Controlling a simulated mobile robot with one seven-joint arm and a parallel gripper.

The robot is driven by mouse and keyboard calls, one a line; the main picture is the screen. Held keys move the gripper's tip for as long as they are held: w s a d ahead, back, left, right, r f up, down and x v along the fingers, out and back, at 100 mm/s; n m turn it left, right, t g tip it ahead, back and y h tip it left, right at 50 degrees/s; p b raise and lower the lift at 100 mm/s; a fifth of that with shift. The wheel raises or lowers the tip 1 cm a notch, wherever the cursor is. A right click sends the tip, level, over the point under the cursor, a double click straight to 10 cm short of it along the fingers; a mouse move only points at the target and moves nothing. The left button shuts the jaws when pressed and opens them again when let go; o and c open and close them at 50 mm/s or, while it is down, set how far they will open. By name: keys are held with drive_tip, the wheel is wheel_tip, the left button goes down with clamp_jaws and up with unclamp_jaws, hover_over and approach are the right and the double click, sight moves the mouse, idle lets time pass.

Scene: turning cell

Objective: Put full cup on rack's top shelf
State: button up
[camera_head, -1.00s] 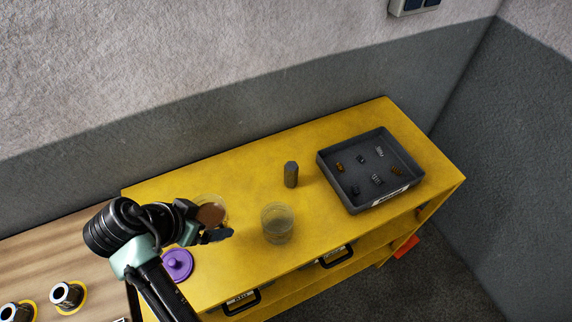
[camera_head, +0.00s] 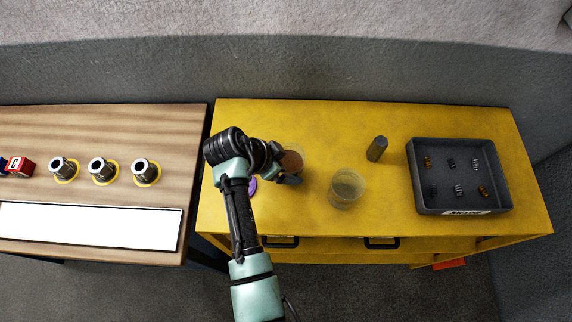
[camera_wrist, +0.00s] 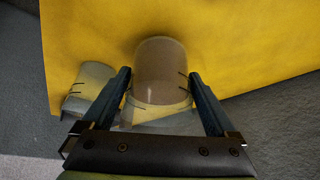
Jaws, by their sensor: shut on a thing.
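My gripper (camera_head: 288,170) is shut on a clear cup with brown contents (camera_head: 291,160), over the left part of the yellow cabinet top (camera_head: 310,125). In the wrist view the cup (camera_wrist: 160,68) sits between the two fingers (camera_wrist: 160,95). I cannot tell whether it touches the surface. A second clear cup (camera_head: 347,188) stands to the right on the cabinet; its contents are unclear. A clear cup also shows beside the left finger in the wrist view (camera_wrist: 88,88). I cannot make out a separate rack.
A dark hexagonal block (camera_head: 377,149) and a black tray of small parts (camera_head: 460,212) are on the cabinet's right side. A purple lid (camera_head: 252,186) is partly hidden behind my arm. A wooden table (camera_head: 60,125) at left holds several metal cylinders and a white panel (camera_head: 90,226).

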drive_tip(key=shift+f, duration=1.05)
drive_tip(key=shift+f, duration=0.1)
drive_tip(key=o, duration=1)
